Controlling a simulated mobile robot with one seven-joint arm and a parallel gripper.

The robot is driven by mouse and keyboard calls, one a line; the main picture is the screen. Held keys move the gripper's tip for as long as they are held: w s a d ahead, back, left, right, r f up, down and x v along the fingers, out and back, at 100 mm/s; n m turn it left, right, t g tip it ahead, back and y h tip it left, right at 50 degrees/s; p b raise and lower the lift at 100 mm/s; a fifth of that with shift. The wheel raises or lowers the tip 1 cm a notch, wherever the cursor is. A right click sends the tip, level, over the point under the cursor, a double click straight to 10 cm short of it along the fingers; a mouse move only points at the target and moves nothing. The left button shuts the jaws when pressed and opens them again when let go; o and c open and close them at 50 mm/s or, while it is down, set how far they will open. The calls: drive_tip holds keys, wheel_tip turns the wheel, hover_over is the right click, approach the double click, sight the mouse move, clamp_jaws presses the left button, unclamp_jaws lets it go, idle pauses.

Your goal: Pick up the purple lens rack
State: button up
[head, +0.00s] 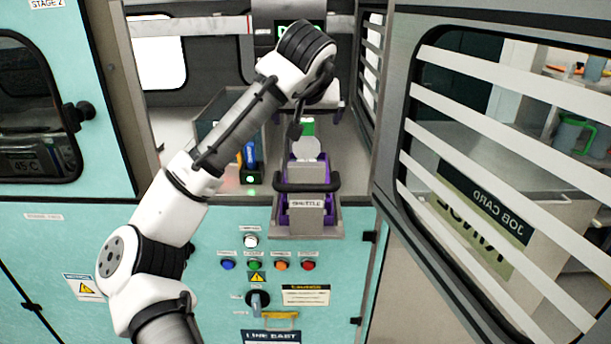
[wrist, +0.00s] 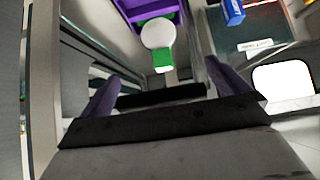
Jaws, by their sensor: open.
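The purple lens rack (head: 283,208) shows as purple edges around a grey block in the shuttle bay, partly hidden by the block and a black handle bar. In the wrist view its purple part (wrist: 130,10) is cut off by the top edge. A white round disc (head: 308,147) with a green tab (head: 308,128) stands by it; the wrist view also shows the disc (wrist: 158,33). My gripper (head: 296,128) hangs above and behind the disc in the head view. In the wrist view my gripper (wrist: 168,72) is open, its fingers spread, with nothing between them.
The cabinet frame and an open slatted door (head: 500,150) border the right side. A panel of buttons (head: 268,265) lies below. A display (head: 297,30) is behind my wrist.

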drive_tip(key=c, duration=1.3)
drive_tip(key=shift+r, duration=0.1)
